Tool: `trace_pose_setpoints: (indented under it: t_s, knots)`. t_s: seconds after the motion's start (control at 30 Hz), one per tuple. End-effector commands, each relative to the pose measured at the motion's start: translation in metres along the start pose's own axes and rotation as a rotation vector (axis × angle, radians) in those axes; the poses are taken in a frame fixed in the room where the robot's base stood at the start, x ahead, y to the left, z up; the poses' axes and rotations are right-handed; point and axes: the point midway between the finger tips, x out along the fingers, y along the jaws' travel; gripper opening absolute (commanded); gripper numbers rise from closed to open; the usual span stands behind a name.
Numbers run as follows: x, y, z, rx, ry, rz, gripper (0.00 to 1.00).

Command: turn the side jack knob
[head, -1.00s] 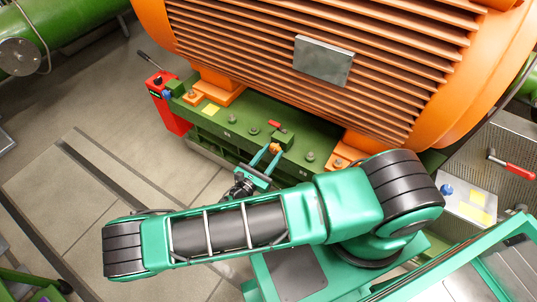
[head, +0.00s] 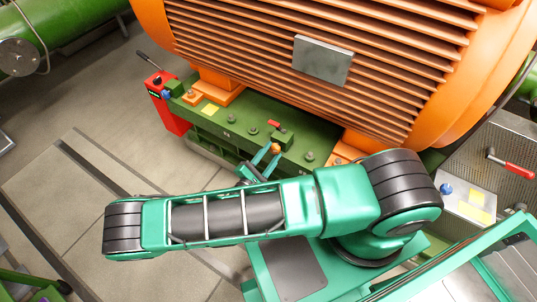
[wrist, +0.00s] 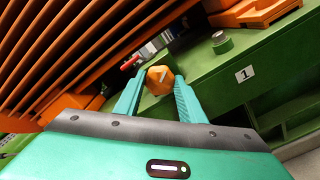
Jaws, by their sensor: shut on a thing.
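The orange jack knob (wrist: 160,80) sits on the side of the green base frame, below the orange motor. It also shows small in the head view (head: 276,148). My gripper (wrist: 157,88) has its two teal fingers on either side of the knob and is shut on it. In the head view my gripper (head: 267,156) reaches the knob from the front left, its wrist partly hidden behind my forearm. The knob's shaft is hidden.
The ribbed orange motor (head: 322,60) stands close above. A red-handled part (head: 275,124) lies just behind the knob. A plate marked 1 (wrist: 243,74) is on the green base frame (head: 225,125). A red box (head: 170,112) stands at its left end. Floor at left is open.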

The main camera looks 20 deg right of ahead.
Motion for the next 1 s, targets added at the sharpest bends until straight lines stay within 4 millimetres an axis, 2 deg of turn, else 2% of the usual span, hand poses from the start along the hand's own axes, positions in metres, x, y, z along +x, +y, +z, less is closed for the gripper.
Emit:
trace_pose_setpoints:
  t_s: [0.57,0.6,0.67,1.0]
  knots:
    - [0.0022,-0.0029,0.0020,0.027,-0.006,-0.005,0.14]
    - [0.0021,-0.0030,0.0020,0.027,-0.006,-0.005,0.41]
    - [0.0020,-0.0028,0.0019,0.027,-0.006,-0.005,0.55]
    - [-0.0001,-0.0014,0.0007,0.030,-0.002,-0.002,0.55]
